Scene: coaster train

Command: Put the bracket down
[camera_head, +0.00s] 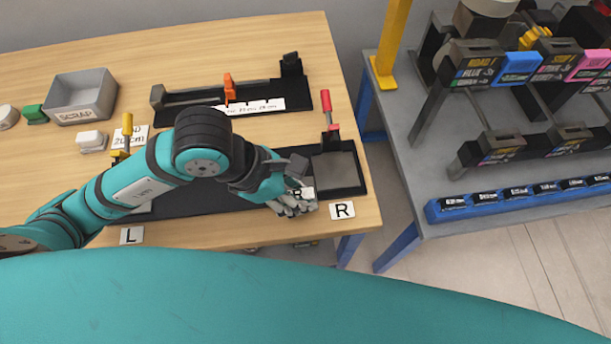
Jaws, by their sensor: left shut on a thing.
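My left gripper (294,205) is low over the front right of the wooden table, just left of the card marked R (342,210). It is shut on the bracket (307,193), of which only a small pale part with a dark letter shows at the fingers. The rest is hidden by the fingers and wrist. Behind them is a long black fixture (351,187) with a grey plate (335,170) at its right end and a red-handled clamp (328,104) behind that. I cannot tell whether the bracket touches the fixture. My right gripper is not in view.
A card marked L (131,236) lies at the front left. A yellow-handled clamp (127,130) stands beside my left arm. A black rail with an orange slider (229,86) and a grey SCRAP bin (82,96) are farther back. A grey bench (425,160) stands across a gap.

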